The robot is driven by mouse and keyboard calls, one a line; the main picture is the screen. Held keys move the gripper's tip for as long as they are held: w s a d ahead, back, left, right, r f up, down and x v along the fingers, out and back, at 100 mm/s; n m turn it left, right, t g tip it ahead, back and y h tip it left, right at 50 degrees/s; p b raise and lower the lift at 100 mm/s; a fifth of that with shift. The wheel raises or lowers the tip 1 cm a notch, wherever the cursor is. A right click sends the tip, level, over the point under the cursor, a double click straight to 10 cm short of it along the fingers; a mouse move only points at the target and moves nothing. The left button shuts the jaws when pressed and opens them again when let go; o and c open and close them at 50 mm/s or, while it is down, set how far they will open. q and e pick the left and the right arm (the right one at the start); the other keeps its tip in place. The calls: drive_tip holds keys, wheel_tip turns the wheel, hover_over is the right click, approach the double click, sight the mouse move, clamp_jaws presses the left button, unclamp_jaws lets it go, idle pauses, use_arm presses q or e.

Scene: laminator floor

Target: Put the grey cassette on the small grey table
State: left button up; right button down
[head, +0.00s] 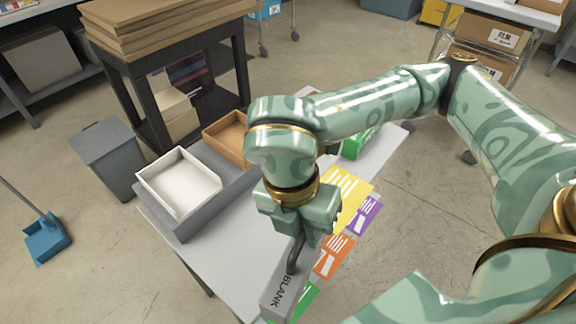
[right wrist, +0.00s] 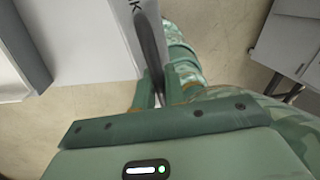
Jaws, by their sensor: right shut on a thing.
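The grey cassette (head: 284,294) is a box marked "BLANK" with a dark arched handle, low in the middle of the head view. My right gripper (head: 300,238) is shut on that handle, above the box. My left gripper is not in view.
A white tray (head: 180,184) and a brown tray (head: 222,138) sit in a grey holder on the table's left side. Coloured cards, including a yellow one (head: 345,195) and an orange one (head: 333,257), lie along the right edge. A grey bin (head: 108,158) stands left.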

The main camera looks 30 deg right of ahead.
drive_tip(key=m, duration=0.2)
drive_tip(key=shift+s+r+m, duration=0.15)
drive_tip(key=shift+r+m, duration=0.1)
drive_tip(key=shift+m, duration=0.05)
drive_tip(key=w+a+f+b, duration=0.1)
drive_tip(key=w+a+f, duration=0.1)
drive_tip(key=w+f, duration=0.4)
drive_tip(key=w+a+f+b, duration=0.2)
drive_tip(key=w+a+f, duration=0.1)
drive_tip(key=w+f, duration=0.4)
drive_tip(key=c, duration=1.9)
unclamp_jaws()
drive_tip(key=o, duration=0.4)
drive_tip(key=shift+o, duration=0.2)
